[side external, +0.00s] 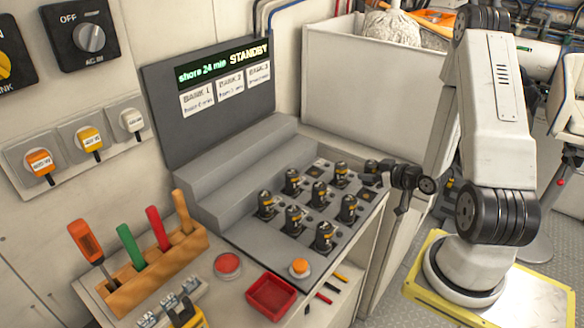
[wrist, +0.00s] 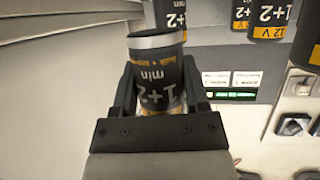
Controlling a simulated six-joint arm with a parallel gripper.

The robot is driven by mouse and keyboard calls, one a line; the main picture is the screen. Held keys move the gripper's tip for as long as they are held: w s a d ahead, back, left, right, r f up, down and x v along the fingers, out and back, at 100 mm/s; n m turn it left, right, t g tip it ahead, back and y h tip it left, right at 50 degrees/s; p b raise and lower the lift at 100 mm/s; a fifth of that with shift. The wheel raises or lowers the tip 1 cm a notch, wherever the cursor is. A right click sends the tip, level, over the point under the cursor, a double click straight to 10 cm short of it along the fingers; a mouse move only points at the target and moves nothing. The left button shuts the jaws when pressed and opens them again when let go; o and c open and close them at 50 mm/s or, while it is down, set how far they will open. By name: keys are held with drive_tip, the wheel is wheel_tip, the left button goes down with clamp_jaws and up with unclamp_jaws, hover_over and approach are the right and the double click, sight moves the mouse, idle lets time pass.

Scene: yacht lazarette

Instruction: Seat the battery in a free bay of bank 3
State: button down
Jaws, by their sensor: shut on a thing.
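In the wrist view my gripper (wrist: 157,92) is shut on a dark cylindrical battery (wrist: 156,68) with a grey rim, white "1+2 min" lettering and a yellow-orange band. In the side view my gripper (side external: 388,173) reaches in from the right at the rack's back right edge. A dark battery (side external: 371,168) shows at its fingertips, partly covered; I cannot tell how high it is above the rack. The grey charging rack (side external: 235,232) holds several upright black batteries (side external: 319,194) in rows. Some bays look empty, including one at the back (side external: 319,163). Bank borders are unclear.
A display panel (side external: 215,85) behind the rack reads STANDBY above cards for banks 1, 2 and 3. A tool block (side external: 155,262), red tray (side external: 271,298) and orange button (side external: 299,267) lie in front. A tall white bin (side external: 345,85) stands behind. Other batteries (wrist: 274,18) stand close by.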

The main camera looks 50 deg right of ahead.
sight(368, 184)
drive_tip(key=shift+f, duration=2)
unclamp_jaws()
